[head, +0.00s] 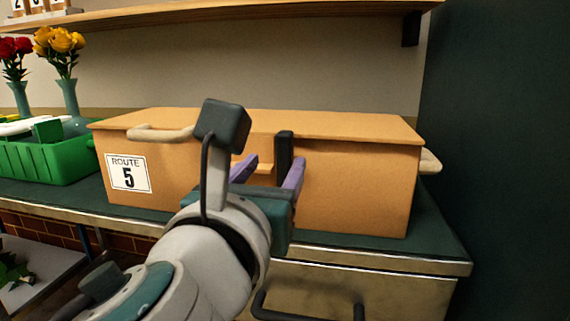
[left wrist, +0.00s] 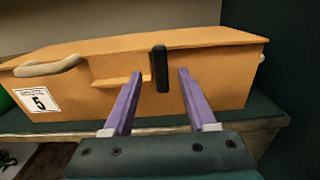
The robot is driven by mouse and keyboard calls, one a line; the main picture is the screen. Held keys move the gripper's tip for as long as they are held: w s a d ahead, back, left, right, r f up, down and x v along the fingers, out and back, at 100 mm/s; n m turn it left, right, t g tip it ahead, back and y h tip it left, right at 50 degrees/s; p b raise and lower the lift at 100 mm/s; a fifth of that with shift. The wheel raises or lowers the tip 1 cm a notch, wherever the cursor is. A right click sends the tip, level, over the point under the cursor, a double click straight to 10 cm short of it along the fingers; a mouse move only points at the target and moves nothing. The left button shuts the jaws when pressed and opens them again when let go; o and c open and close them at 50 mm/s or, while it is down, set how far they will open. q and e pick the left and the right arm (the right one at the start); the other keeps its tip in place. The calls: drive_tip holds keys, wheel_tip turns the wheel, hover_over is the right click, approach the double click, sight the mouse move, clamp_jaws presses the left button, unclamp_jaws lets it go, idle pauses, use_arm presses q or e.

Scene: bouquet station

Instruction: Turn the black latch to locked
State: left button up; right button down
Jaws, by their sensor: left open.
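The black latch (head: 284,155) is an upright bar on the front of a closed tan box (head: 350,180) labelled "ROUTE 5" (head: 128,173). In the left wrist view the latch (left wrist: 160,68) stands vertical near the lid edge. My left gripper (head: 268,168) is open, with purple fingers pointing at the box front. In the left wrist view its fingertips (left wrist: 160,75) lie on either side of the latch's line, with the latch between them in the picture. I cannot tell whether they touch it. My right gripper is not in view.
The box stands on a dark green counter (head: 440,245) with a metal edge. A green crate (head: 45,158) is at the left, with vases of red roses (head: 14,48) and yellow roses (head: 59,42) behind. A wooden shelf (head: 250,14) runs above. A dark wall is at the right.

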sight(283, 154)
use_arm(q)
drive_tip(key=w, duration=0.2)
drive_tip(key=w+d+b, duration=0.1)
drive_tip(key=w, duration=0.2)
clamp_jaws()
idle(0.4)
